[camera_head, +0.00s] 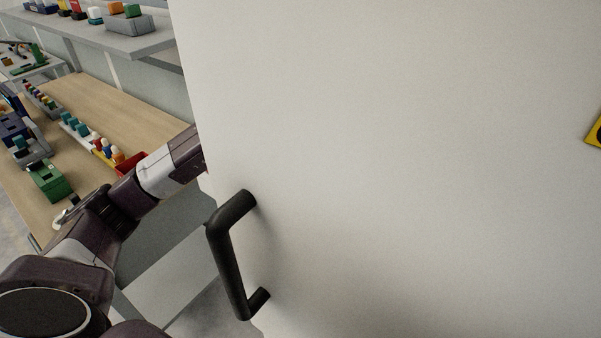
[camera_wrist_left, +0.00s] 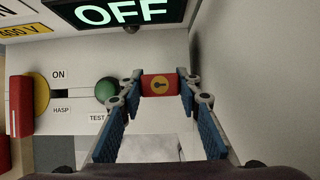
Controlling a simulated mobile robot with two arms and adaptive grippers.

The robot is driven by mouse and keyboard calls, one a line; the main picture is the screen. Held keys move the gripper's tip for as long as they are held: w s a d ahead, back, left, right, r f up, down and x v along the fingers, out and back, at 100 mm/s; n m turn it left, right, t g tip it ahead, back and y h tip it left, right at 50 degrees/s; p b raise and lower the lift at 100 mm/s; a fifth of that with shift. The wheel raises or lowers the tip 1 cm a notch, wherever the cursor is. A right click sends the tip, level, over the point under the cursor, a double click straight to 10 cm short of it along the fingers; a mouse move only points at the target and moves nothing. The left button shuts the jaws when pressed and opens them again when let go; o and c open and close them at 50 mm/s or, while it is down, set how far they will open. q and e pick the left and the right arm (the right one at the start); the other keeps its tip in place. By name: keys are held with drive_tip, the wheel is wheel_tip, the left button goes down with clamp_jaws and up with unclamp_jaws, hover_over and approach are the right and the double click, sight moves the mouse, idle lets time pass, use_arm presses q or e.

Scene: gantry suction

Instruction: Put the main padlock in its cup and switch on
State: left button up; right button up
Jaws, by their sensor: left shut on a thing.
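In the left wrist view the fingers of my left gripper (camera_wrist_left: 158,92) are shut on a red padlock (camera_wrist_left: 148,80) with a yellow disc and a dark keyhole mark. Behind it is a pale panel with a lit OFF sign (camera_wrist_left: 112,12). On the panel are a red switch handle (camera_wrist_left: 21,106) over a yellow plate (camera_wrist_left: 40,94), with an ON label and a slot marked HASP. In the head view my left arm reaches behind a white door, which hides the gripper. No cup can be made out. My right gripper is not in view.
The white door (camera_head: 400,150) with a black handle (camera_head: 228,255) fills most of the head view. A green button (camera_wrist_left: 107,90) marked TEST is left of the padlock. A wooden bench (camera_head: 125,108) with several small parts and a grey shelf (camera_head: 120,42) stand at left.

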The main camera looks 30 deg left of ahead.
use_arm(q)
drive_tip(key=shift+f+b, duration=2.05)
drive_tip(key=shift+f, duration=0.05)
drive_tip(key=o, duration=1.3)
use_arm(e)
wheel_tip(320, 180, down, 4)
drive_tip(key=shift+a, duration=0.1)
use_arm(q)
drive_tip(key=v, duration=1.2)
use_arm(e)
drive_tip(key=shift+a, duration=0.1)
use_arm(q)
drive_tip(key=shift+c, duration=0.6)
